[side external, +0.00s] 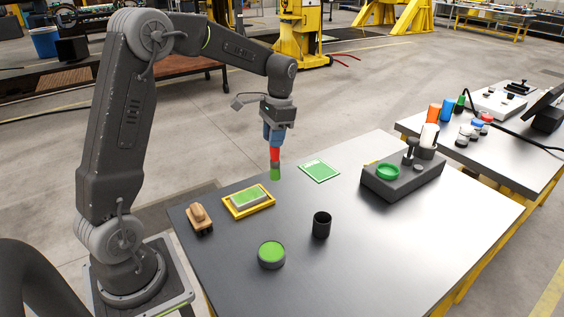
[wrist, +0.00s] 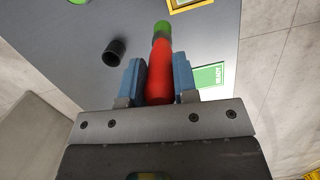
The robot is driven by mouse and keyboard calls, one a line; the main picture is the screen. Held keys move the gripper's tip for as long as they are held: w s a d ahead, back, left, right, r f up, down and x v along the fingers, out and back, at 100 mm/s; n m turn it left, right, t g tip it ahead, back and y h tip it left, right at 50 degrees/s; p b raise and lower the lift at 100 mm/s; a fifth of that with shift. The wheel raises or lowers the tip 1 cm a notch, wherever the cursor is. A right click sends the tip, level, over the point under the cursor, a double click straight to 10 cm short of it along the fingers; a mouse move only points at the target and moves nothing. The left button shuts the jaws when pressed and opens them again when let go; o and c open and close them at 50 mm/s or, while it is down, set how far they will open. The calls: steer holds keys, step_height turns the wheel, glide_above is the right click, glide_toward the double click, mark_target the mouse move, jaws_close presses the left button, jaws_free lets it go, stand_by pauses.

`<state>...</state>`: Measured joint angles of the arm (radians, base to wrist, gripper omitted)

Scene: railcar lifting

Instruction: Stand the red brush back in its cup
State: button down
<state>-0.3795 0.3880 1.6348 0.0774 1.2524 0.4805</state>
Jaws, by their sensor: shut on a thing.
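My gripper (side external: 274,137) is shut on the red brush (side external: 275,157), with blue fingers on both sides of its handle. The brush hangs upright above the table with its green tip down. In the wrist view the red brush (wrist: 160,75) lies between the two blue fingers of my gripper (wrist: 159,80), green end away from the camera. The black cup (side external: 321,225) stands upright on the table, to the right of and nearer the side camera than the brush. In the wrist view the cup (wrist: 114,52) is left of the brush, and its opening shows dark.
On the grey table (side external: 400,240) are a round green-topped tin (side external: 271,254), a yellow tray (side external: 231,211) with a green pad, a wooden-handled brush (side external: 200,217), a green card (side external: 319,171) and a dark holder block (side external: 402,186). Bare tabletop surrounds the cup.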

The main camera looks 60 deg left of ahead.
steer(key=w+d+m, duration=0.2)
steer(key=w+d, duration=0.1)
steer(key=d, duration=0.5)
steer(key=w+d+m, duration=0.1)
steer(key=w+d, duration=0.1)
steer(key=d, duration=0.5)
step_height(320, 180, down, 8)
steer(key=shift+r, duration=0.2)
steer(key=shift+d+f, duration=0.1)
steer(key=shift+f, duration=0.95)
stand_by(0.4)
steer(key=shift+y, duration=0.3)
steer(key=c, duration=0.8)
jaws_free()
